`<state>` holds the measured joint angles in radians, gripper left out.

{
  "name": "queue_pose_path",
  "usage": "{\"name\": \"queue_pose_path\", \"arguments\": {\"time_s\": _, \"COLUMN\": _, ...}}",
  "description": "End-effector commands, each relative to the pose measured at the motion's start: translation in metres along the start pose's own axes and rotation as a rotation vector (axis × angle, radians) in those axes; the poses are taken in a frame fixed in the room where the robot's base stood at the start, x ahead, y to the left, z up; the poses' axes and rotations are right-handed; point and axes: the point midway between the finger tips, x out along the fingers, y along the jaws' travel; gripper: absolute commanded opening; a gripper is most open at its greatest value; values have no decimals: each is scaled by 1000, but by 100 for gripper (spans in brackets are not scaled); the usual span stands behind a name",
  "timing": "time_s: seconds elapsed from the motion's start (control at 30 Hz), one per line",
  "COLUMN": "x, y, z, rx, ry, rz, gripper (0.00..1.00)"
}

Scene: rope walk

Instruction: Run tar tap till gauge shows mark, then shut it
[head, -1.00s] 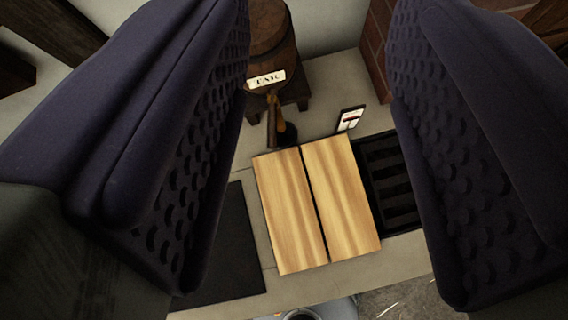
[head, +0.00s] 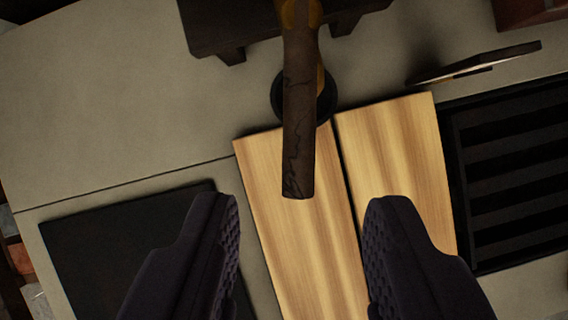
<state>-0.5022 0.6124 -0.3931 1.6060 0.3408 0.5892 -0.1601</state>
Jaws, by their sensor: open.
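The tar tap shows from above as a brass body (head: 301,14) at the top, with a long dark wooden handle (head: 300,135) reaching down the picture. A dark round pot (head: 282,98) is partly hidden beneath the tap. The gauge (head: 480,62) is a thin plate seen almost edge-on at upper right, so its reading cannot be made out. My gripper (head: 302,225) is open and empty. Its two dark padded fingers stand left and right, a little below the handle's end, not touching it. The barrel itself is out of the picture; only its dark stand (head: 232,32) shows.
Two pale wooden boards (head: 290,230) lie side by side under my gripper. A black slatted tray (head: 515,170) is at right, and a flat black mat (head: 130,250) at lower left. The grey counter (head: 110,110) is bare at upper left.

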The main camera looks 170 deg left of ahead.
Motion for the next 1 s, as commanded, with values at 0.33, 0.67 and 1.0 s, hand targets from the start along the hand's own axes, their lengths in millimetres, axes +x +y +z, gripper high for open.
{"name": "queue_pose_path", "arguments": {"time_s": 0.33, "x": 59, "y": 0, "z": 1, "rx": 0, "ry": 1, "rz": 0, "gripper": 44}}
{"name": "queue_pose_path", "arguments": {"time_s": 0.67, "x": 67, "y": 0, "z": 0, "rx": 1, "ry": 2, "rz": -1, "gripper": 44}}
{"name": "queue_pose_path", "arguments": {"time_s": 1.0, "x": 66, "y": 0, "z": 0, "rx": 1, "ry": 2, "rz": -1, "gripper": 0}}
